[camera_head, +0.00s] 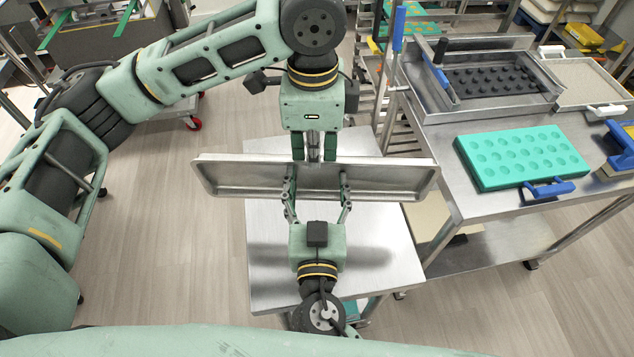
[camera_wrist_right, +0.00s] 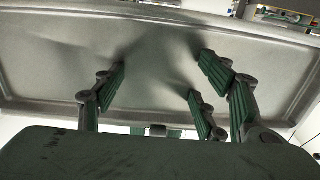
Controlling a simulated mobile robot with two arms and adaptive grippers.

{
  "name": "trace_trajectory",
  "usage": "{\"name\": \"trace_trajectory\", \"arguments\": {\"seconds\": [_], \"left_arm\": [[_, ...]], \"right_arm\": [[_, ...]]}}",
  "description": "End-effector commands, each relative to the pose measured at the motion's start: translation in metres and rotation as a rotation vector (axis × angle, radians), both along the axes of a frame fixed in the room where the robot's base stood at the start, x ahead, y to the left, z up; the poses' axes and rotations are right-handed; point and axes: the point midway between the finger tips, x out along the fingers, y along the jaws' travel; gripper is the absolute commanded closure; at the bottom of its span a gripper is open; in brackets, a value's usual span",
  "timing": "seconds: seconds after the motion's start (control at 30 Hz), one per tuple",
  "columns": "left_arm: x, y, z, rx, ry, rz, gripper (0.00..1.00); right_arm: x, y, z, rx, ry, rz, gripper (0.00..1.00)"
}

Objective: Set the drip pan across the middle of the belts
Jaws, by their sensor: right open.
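The drip pan (camera_head: 235,178) is a long shallow metal tray, held crosswise above a steel table and tilted with its hollow side facing me. My left gripper (camera_head: 314,158) comes from the far side and is shut on the middle of its far long edge. My right gripper (camera_head: 317,190) is open on the near side, its fingers spread in front of the pan's middle. In the right wrist view the pan (camera_wrist_right: 150,45) fills most of the picture behind the open fingers (camera_wrist_right: 155,90); contact is unclear. Green belts (camera_head: 124,18) show on a machine at the far upper left.
The steel table (camera_head: 270,285) under the pan is bare. A cart (camera_head: 480,225) at right, close to the pan's right end, carries a teal mold (camera_head: 520,157), a dark mold in a metal frame (camera_head: 495,82) and a pale tray (camera_head: 590,82). Open floor (camera_head: 170,240) lies to the left.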

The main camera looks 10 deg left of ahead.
Motion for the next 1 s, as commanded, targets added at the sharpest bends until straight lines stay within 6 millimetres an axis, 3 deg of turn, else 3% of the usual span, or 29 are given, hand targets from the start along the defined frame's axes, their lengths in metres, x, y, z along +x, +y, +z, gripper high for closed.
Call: {"name": "trace_trajectory", "arguments": {"seconds": [0.63,1.0], "left_arm": [[-0.0031,-0.0005,-0.0006,0.001,0.008,-0.007,1.0],[-0.0021,-0.0005,-0.0003,0.001,0.005,-0.005,1.0]], "right_arm": [[0.0016,-0.0018,0.001,0.001,-0.002,-0.005,0.99],[0.001,-0.0009,0.001,0.001,-0.002,-0.003,1.0]]}}
